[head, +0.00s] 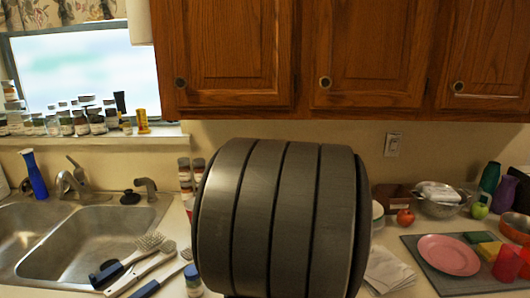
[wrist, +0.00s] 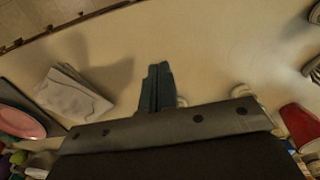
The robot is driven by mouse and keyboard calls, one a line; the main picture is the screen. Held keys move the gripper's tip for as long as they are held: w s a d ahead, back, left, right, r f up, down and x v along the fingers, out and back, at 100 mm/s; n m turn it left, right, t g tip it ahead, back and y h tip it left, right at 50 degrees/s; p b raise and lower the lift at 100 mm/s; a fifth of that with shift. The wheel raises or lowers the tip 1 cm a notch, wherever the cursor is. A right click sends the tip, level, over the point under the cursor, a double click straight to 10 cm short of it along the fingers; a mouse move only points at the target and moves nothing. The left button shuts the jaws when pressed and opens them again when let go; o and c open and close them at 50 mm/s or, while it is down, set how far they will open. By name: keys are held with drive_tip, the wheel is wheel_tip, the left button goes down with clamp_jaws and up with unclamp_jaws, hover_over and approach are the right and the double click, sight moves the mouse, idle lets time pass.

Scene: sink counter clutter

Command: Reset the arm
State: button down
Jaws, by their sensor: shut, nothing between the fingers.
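My gripper (wrist: 158,72) shows in the wrist view with its two dark fingers pressed together and nothing between them. It is over a bare stretch of the pale counter (wrist: 215,50). In the head view a large grey ribbed part of my own arm fills the lower middle and hides the counter behind it. My gripper cannot be made out in the head view.
A double sink (head: 95,240) with brushes (head: 130,262) on its edge is at the left. At the right are folded napkins (head: 388,270), a red apple (head: 405,217), a metal bowl (head: 440,203) and a pink plate (head: 448,255) on a grey mat (head: 425,272). Wooden cabinets (head: 370,55) hang above.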

drive_tip(key=shift+a+r+m+t+h, duration=0.1)
drive_tip(key=shift+a+r+m+t, duration=0.1)
drive_tip(key=shift+r+m, duration=0.5)
drive_tip(key=shift+a+r+m+t+h, duration=0.1)
drive_tip(key=shift+a+r+m, duration=0.1)
drive_tip(key=shift+r+m, duration=0.5)
drive_tip(key=shift+a+r+m+t+h, duration=0.1)
drive_tip(key=shift+a+r+m, duration=0.1)
drive_tip(key=shift+r+m, duration=0.45)
